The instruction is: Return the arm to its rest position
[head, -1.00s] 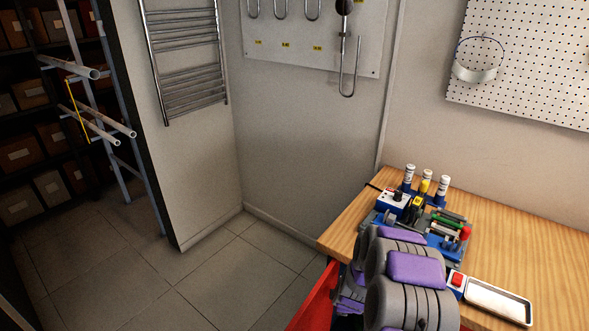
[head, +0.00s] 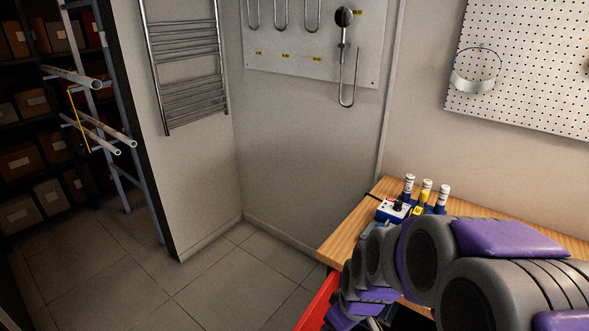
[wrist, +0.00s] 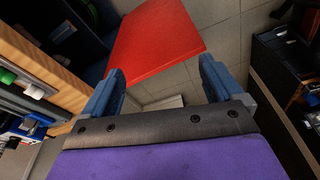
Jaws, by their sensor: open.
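My gripper (wrist: 158,85) shows in the wrist view with its two blue fingers spread apart and nothing between them. Beyond the fingers are a red panel (wrist: 155,42) and the tiled floor. In the head view my grey and purple arm covers the lower right, over the wooden workbench (head: 345,232). The fingers do not show in the head view. The bench edge (wrist: 50,70) is at the left of the wrist view, close to the left finger.
On the bench stand several small bottles (head: 426,190) and a blue-and-white box (head: 392,211). A perforated board (head: 530,60) and a towel radiator (head: 187,60) are on the walls. Pipes stick out from a rack (head: 120,110) at left. The tiled floor (head: 180,285) is clear.

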